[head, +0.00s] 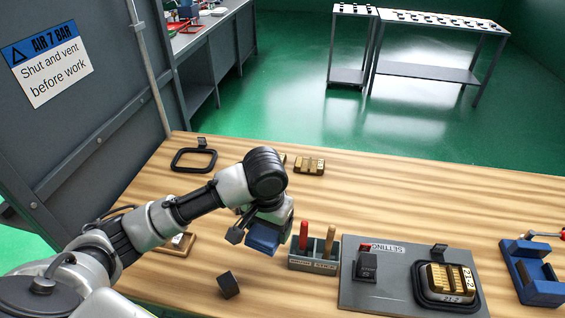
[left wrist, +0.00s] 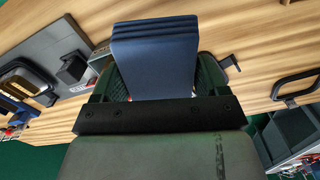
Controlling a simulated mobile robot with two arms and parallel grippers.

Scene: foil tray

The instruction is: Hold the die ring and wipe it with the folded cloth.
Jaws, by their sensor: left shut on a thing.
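My left gripper (head: 256,224) is shut on the dark blue folded cloth (head: 266,239) and holds it over the table, left of the tool block. In the left wrist view the folded cloth (left wrist: 156,60) sticks out from between the fingers in stacked layers. One black ring (head: 450,306) with a tab surrounds a brass block marked 21-2 (head: 449,279) on the grey setting plate (head: 400,262). Another, empty black ring (head: 176,161) lies at the back left of the table. I cannot tell which is the die ring. My right gripper is not in view.
A tool block (head: 313,265) with red and tan handles stands beside the cloth. A dark cube (head: 228,285) sits near the front. A blue fixture (head: 533,273) is at the right. Brass pieces (head: 309,165) lie at the back. The table's back right is clear.

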